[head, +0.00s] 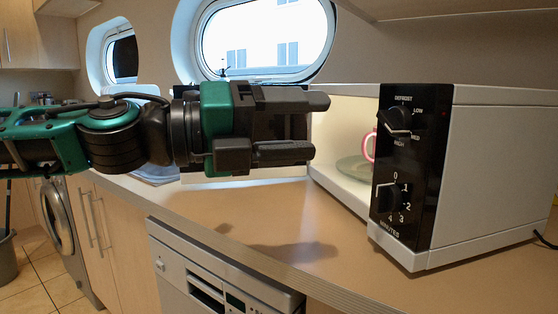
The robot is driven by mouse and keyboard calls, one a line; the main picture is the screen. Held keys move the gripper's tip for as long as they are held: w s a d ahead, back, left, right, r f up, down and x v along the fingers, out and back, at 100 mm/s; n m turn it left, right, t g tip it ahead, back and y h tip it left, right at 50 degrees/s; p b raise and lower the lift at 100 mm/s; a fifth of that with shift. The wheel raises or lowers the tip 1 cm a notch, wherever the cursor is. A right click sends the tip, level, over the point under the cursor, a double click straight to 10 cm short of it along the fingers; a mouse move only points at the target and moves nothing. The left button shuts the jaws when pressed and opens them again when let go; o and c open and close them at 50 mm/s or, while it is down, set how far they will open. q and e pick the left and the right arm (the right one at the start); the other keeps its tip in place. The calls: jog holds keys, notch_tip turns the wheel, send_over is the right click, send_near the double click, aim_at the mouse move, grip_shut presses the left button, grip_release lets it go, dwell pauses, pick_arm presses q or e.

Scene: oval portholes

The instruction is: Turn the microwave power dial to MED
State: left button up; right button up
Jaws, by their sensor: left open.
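The white microwave (490,175) stands on the counter at the right, with a black control panel on its front. The power dial (395,121) is the upper knob, ringed by the labels DEFROST, LOW, MED and HIGH. Which label it points at is hard to tell. The lower minutes dial (390,196) has numbers around it. My left gripper (322,127) is open and empty, in front of the microwave opening and left of the power dial, apart from it. My right gripper is not in view.
The microwave interior is exposed, with a glass plate (352,168) and part of a pink-rimmed mug (369,148) inside. The counter (240,215) is clear below my left gripper. A dishwasher (200,275) sits under the counter. A shelf overhangs at the top right.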

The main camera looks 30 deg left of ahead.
pick_arm(q)
jog(key=shift+b+v, duration=0.8)
jog(key=shift+v, duration=0.25)
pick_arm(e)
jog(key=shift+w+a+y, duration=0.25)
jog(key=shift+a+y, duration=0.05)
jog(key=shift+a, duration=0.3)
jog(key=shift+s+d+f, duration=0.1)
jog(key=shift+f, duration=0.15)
